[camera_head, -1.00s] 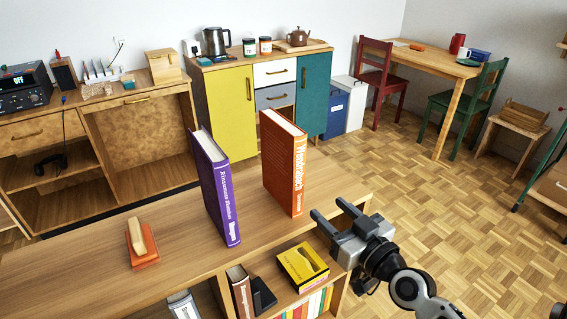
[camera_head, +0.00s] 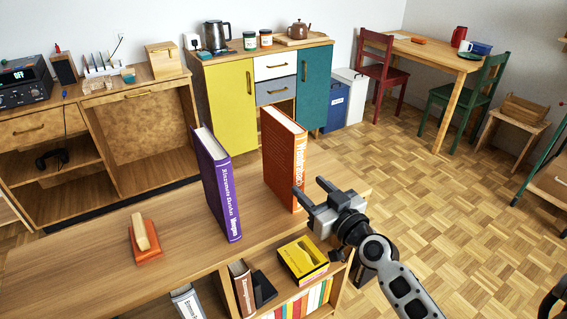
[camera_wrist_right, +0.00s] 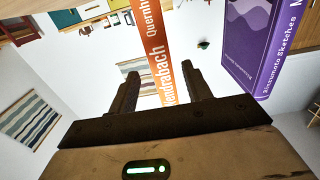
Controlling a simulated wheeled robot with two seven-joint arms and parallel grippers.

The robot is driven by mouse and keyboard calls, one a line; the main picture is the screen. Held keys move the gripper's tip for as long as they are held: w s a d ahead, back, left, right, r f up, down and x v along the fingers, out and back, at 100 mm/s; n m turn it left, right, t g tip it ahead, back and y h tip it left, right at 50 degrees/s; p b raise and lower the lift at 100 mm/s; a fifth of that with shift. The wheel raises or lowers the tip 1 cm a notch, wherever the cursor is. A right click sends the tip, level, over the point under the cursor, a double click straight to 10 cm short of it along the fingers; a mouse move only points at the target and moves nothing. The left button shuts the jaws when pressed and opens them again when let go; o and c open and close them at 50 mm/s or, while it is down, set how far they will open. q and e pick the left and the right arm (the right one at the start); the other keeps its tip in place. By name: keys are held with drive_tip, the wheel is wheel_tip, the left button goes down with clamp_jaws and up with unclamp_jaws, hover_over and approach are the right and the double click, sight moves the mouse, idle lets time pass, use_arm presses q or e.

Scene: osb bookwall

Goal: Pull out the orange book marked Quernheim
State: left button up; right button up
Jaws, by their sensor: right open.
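The orange book (camera_head: 283,160) stands upright on the top board of the low bookcase, its spine facing my right arm. Its spine (camera_wrist_right: 156,45) reads Wendrabach and Quernheim in the right wrist view. My right gripper (camera_head: 309,187) is open and empty, just in front of the spine. In the wrist view the spine shows between the two fingers (camera_wrist_right: 162,76), with the fingers apart on either side. I cannot tell whether a finger touches it. The head view hides the lower spine edge behind a fingertip. My left gripper is not in view.
A purple book (camera_head: 217,185) stands upright left of the orange one, with a gap between; it also shows in the wrist view (camera_wrist_right: 262,45). A small orange block with a wooden piece (camera_head: 145,245) lies further left. A yellow box (camera_head: 303,260) sits in the shelf below.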

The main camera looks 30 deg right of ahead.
sight(301, 176)
drive_tip(key=shift+w+a, duration=0.1)
drive_tip(key=shift+w, duration=1.1)
drive_tip(key=shift+w+a, duration=0.15)
drive_tip(key=shift+w, duration=1.65)
drive_tip(key=c, duration=0.9)
drive_tip(key=shift+r, duration=0.2)
clamp_jaws()
